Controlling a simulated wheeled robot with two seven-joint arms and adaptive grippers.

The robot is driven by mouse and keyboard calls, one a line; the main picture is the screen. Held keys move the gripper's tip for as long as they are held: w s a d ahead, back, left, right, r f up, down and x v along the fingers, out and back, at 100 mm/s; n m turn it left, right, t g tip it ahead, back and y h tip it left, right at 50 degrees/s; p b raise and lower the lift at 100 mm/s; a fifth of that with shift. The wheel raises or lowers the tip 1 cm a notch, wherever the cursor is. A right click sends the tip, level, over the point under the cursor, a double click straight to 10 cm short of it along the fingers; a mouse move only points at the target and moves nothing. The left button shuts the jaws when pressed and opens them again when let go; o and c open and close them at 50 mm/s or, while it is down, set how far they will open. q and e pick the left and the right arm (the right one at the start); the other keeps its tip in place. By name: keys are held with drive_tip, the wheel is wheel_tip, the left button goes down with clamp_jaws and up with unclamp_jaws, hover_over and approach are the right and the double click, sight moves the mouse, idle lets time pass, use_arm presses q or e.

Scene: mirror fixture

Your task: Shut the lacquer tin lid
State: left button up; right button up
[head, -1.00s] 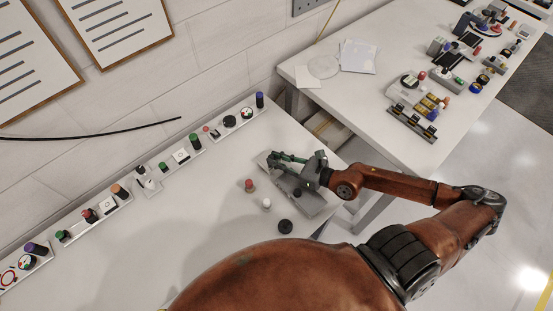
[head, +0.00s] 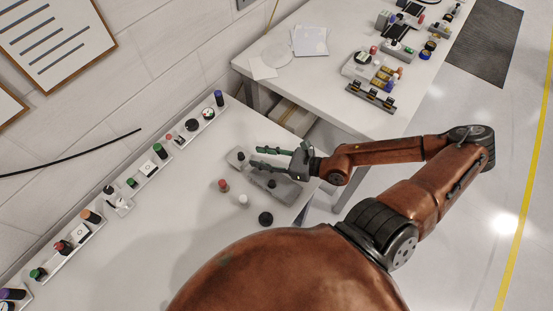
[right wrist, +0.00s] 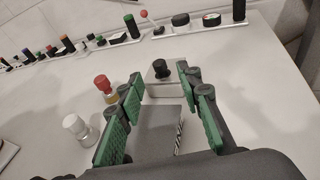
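A low grey fixture (head: 289,193) sits near the right edge of the white table, with a black knob (head: 240,156) at its far end and another near its middle. No part is plainly a lacquer tin; I cannot tell which part is its lid. My right gripper (head: 256,156) is over the fixture, its green-padded fingers apart and empty. In the right wrist view, a dark grey plate (right wrist: 160,122) lies between and below the fingers. A light block with a black knob (right wrist: 161,68) stands just beyond it. The left gripper is not in view.
A red-topped peg (head: 223,186), a white peg (head: 243,201) and a black round knob (head: 265,218) stand beside the fixture. A strip of switches and knobs runs along the wall. Another table (head: 300,82) stands behind. The table's left front is clear.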

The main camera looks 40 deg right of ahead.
drive_tip(key=shift+v, duration=3.1)
